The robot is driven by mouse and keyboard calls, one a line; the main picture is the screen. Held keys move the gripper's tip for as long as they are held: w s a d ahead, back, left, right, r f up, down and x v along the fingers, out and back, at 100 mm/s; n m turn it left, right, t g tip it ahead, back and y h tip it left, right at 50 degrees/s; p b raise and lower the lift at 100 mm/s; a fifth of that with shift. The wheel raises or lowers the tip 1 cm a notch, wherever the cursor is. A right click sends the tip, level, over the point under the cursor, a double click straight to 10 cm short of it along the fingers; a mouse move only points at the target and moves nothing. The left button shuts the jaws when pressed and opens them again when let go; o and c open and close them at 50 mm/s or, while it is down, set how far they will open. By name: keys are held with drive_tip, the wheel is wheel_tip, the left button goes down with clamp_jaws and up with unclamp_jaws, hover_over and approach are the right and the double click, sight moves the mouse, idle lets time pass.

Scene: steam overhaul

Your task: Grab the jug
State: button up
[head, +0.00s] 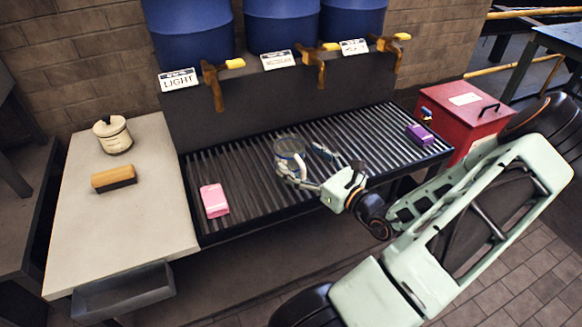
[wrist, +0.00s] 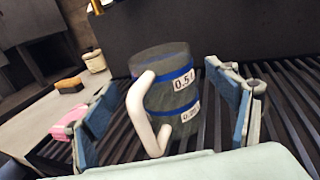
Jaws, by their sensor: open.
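The jug (wrist: 172,90) is a grey see-through cylinder with blue bands, white volume labels and a white handle (wrist: 142,112). It stands upright on the slatted rack, and it also shows in the head view (head: 289,147). My gripper (wrist: 168,112) is open, with its blue-padded fingers to the left and right of the jug. The handle faces my gripper. In the head view my gripper (head: 301,176) is at the jug's near side, and its fingers partly cover the jug. I cannot tell whether either finger touches it.
The slatted rack (head: 240,187) also bears a pink block (head: 214,201) and a purple block (head: 419,134). Blue barrels (head: 190,30) with brown taps (head: 213,85) overhang its back. A pale counter (head: 150,215) at left holds a brush (head: 114,178) and a pot (head: 113,136). A red box (head: 465,120) stands right.

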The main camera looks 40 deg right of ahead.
sight(280, 144)
drive_tip(key=w, duration=0.4)
drive_tip(key=shift+w+f, duration=0.25)
drive_tip(key=shift+f, duration=0.05)
drive_tip(key=shift+c, duration=0.2)
drive_tip(key=c, duration=1.3)
drive_tip(key=shift+c, duration=0.3)
drive_tip(key=shift+r, duration=0.1)
